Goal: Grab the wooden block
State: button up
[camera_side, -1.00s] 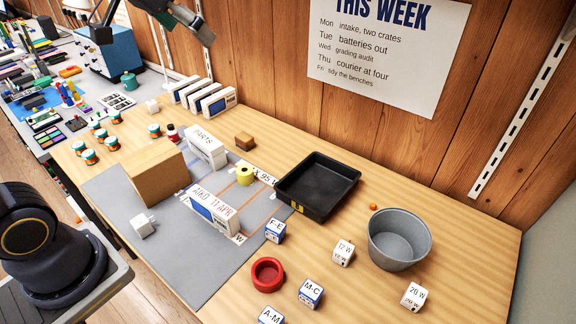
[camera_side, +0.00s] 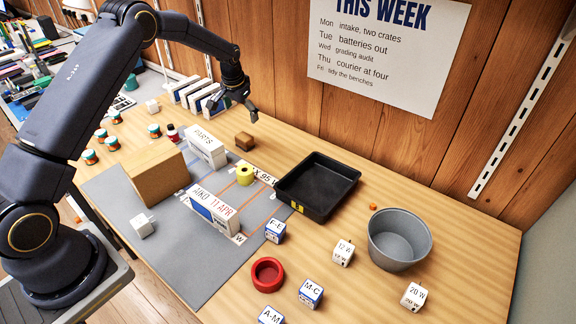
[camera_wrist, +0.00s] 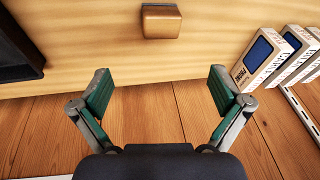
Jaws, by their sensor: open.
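The wooden block (camera_side: 244,141) is a small brown cube on the table, between the white PARTS box and the wall. My gripper (camera_side: 232,108) is above and behind it, near the wall, open and empty. In the wrist view the block (camera_wrist: 161,21) lies at the top middle, beyond the two spread green-padded fingertips (camera_wrist: 161,92). The fingers do not touch it, and all of the block's top face shows.
A black tray (camera_side: 335,209) stands right of the block. The PARTS box (camera_side: 205,148), a yellow tape roll (camera_side: 245,174) and a large cardboard box (camera_side: 155,178) stand in front and left. White phone boxes (camera_wrist: 262,60) stand close by the wall. Bare table surrounds the block.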

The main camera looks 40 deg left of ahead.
aim_at(244, 136)
jog(key=x, duration=0.7)
jog(key=shift+f, duration=0.15)
jog(key=x, duration=0.2)
jog(key=s+x, duration=0.1)
jog(key=x, duration=0.1)
jog(key=shift+w+a+f, duration=0.1)
jog(key=shift+f, duration=0.15)
jog(key=shift+w+a+f, duration=0.1)
jog(key=shift+w+f, duration=0.05)
jog(key=shift+f, duration=0.3)
jog(key=c, duration=1.3)
